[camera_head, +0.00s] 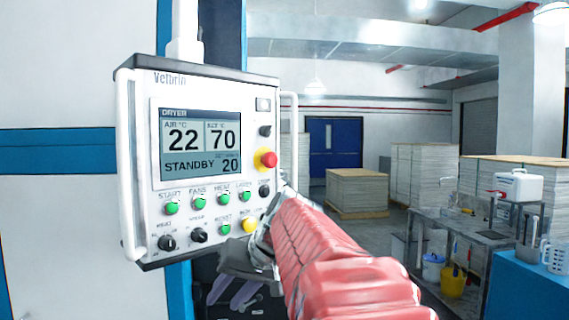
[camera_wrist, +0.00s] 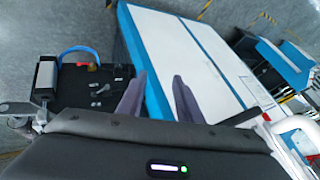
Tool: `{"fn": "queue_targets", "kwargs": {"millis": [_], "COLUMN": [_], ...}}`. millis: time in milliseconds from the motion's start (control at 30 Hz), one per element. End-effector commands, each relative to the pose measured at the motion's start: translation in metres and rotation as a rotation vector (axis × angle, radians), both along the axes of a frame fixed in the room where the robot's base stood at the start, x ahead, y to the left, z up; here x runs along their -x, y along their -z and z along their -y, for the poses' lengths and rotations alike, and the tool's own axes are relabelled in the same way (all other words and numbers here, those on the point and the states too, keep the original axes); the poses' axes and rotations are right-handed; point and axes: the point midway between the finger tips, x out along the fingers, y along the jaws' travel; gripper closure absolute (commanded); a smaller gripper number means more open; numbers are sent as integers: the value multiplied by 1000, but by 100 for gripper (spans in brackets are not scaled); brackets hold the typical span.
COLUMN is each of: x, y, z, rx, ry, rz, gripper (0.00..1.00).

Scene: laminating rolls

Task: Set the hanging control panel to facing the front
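The hanging control panel (camera_head: 205,160) is a light box on a white post, with a screen, green buttons, knobs and a red stop button. Its face is turned toward the head camera, angled a little. A white bar handle runs down its left side (camera_head: 128,165) and another down its right side (camera_head: 291,140); my arm hides the right one's lower end.
A white and blue machine (camera_head: 60,220) stands behind and left of the panel. A dark tray with tools (camera_wrist: 95,87) lies below my gripper. Stacked sheets (camera_head: 357,190), a bench (camera_head: 465,228) and a blue counter (camera_head: 525,288) are at right. Open floor lies between.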

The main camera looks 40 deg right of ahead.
Motion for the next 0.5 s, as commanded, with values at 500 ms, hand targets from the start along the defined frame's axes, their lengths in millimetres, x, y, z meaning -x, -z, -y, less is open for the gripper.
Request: {"fn": "queue_targets", "kwargs": {"millis": [500], "x": [101], "y": [95], "z": [-155], "rx": [237], "ry": [-234], "rz": [-128], "gripper": [68]}}
